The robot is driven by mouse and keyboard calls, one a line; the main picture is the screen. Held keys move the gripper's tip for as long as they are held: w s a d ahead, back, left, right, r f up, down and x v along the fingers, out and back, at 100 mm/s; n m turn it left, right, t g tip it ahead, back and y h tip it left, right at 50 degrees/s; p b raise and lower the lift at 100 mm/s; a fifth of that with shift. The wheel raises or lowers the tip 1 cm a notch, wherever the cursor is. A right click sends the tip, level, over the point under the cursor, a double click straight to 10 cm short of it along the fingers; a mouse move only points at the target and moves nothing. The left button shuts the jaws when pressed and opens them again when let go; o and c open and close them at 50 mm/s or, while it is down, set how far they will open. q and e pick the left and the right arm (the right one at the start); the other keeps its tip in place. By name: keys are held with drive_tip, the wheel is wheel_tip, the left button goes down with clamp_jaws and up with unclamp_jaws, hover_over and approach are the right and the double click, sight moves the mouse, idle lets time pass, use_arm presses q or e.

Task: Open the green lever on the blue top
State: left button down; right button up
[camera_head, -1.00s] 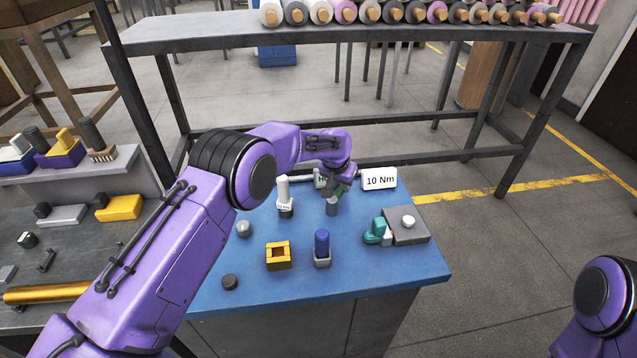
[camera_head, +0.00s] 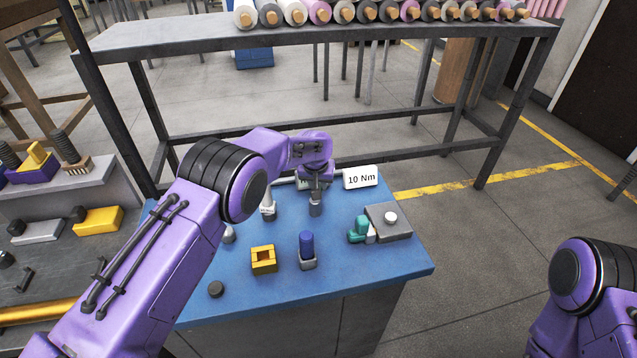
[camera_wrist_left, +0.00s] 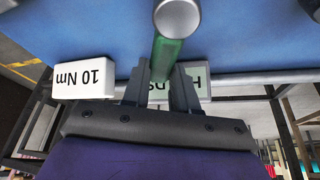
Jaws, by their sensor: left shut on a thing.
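The green lever (camera_wrist_left: 166,58) shows in the left wrist view as a green bar behind a round grey end, between my left fingers. My left gripper (camera_wrist_left: 160,92) is shut on it. In the head view my left gripper (camera_head: 316,188) points down at the back of the blue top (camera_head: 395,268), just above a grey upright cylinder (camera_head: 315,208). The lever is mostly hidden there by the gripper. My right gripper is out of view; only part of my right arm shows at the right edge.
A white "10 Nm" block (camera_head: 360,177) stands right of the gripper. A teal part by a grey block (camera_head: 392,232), a blue knob (camera_head: 307,245), a yellow block (camera_head: 263,260) and a black disc (camera_head: 216,289) are on the top. A grey rack (camera_head: 300,45) stands behind.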

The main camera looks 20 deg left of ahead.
use_arm(q)
drive_tip(key=c, duration=0.9)
unclamp_jaws()
drive_tip(key=b+v, duration=0.2)
drive_tip(key=v, duration=0.8)
drive_tip(key=shift+s+r, duration=0.15)
drive_tip(key=shift+r, duration=0.1)
